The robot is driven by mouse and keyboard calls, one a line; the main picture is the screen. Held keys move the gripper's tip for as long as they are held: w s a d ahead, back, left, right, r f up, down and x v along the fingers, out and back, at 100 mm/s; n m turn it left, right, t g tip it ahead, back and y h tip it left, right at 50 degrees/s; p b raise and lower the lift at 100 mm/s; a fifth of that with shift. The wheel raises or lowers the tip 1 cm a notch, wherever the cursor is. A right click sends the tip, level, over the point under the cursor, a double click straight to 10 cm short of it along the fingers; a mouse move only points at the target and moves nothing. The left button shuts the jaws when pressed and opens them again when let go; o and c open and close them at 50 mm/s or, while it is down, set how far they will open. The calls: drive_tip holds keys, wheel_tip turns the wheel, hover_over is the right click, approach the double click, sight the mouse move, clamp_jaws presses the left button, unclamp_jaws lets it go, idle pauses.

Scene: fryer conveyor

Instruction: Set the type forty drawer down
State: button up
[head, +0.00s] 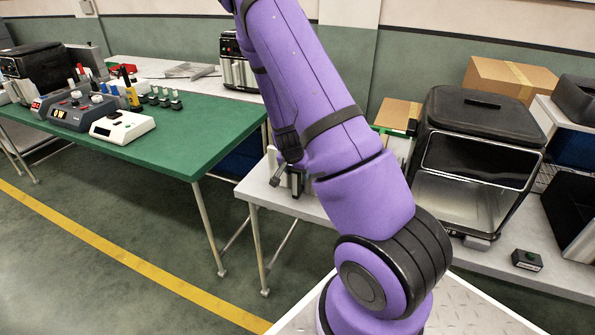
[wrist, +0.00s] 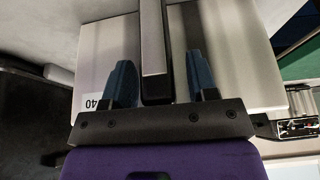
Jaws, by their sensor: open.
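In the wrist view, a pale grey drawer (wrist: 105,45) with a white label reading "40" fills the middle. Its bar handle (wrist: 153,48), dark with a light grey face, runs between the two blue fingers of my gripper (wrist: 158,72). The fingers are open, one on each side of the handle, with a visible gap at each side. I cannot tell what the drawer's underside rests on. In the head view my purple arm crosses the middle, and I cannot make out my gripper or the drawer clearly there.
A black fryer unit (head: 480,145) with an open front stands on the right-hand grey table (head: 255,190). A green table (head: 170,150) with control boxes is at left. Floor between is clear.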

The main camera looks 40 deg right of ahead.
drive_tip(key=shift+r, duration=0.1)
drive_tip(key=s+a+r+n+t+y, duration=0.1)
drive_tip(key=s+a+r+n+y, duration=0.15)
drive_tip(key=a+r, duration=0.5)
drive_tip(key=s+a+r+n+y, duration=0.1)
drive_tip(key=s+a+r+n, duration=0.2)
drive_tip(key=r, duration=0.8)
drive_tip(key=s+a+r+n+t+y, duration=0.1)
drive_tip(key=s+a+r, duration=0.1)
drive_tip(key=a+r, duration=0.6)
drive_tip(key=s+a+r+n, duration=0.3)
drive_tip(key=s+r, duration=0.3)
drive_tip(key=s, duration=0.2)
drive_tip(key=s+a+r+n+t, duration=0.1)
drive_tip(key=s+a+r+n, duration=0.2)
drive_tip(key=s+r, duration=0.3)
drive_tip(key=shift+s+a+n, duration=0.15)
drive_tip(key=shift+s+n, duration=0.4)
drive_tip(key=shift+s, duration=0.65)
drive_tip(key=shift+c, duration=0.5)
